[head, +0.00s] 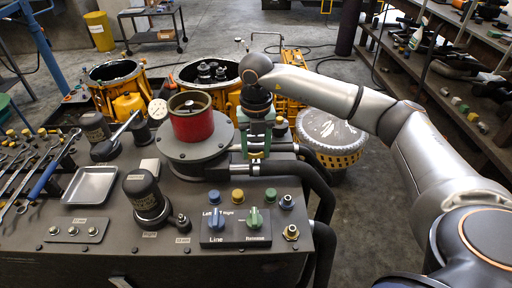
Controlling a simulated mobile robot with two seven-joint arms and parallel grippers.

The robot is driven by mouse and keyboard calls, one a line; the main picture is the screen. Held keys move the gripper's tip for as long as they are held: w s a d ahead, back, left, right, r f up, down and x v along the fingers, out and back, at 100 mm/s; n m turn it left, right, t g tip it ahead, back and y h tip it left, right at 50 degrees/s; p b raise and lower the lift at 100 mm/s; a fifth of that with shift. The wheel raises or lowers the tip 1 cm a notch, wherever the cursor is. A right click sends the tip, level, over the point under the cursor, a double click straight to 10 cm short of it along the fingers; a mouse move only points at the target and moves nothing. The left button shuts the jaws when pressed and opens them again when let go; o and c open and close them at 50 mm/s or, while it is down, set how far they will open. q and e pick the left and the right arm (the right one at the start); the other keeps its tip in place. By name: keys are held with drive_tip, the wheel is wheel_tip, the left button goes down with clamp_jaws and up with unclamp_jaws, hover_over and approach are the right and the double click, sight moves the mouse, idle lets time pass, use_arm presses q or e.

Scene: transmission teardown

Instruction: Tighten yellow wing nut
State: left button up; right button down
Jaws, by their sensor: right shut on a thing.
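My right gripper (257,148) reaches in from the right and points down beside the red cylinder (192,120), at the right edge of its round grey base. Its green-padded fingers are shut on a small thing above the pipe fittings. This appears to be the yellow wing nut, but the fingers hide nearly all of it, so I cannot tell how far it is turned. My left gripper is not in view.
Black hoses (318,190) curve down the bench's right side. In front stand a blue and green knob panel (236,229), a black motor-like unit (146,198) and a metal tray (91,186). Wrenches lie at left. Yellow housings (118,90) stand behind.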

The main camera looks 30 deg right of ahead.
sight(256, 153)
drive_tip(key=shift+w+r+m, duration=0.1)
drive_tip(key=shift+m, duration=0.6)
drive_tip(key=shift+c, duration=1.4)
unclamp_jaws()
wheel_tip(256, 153, up, 12)
drive_tip(key=shift+r, duration=0.2)
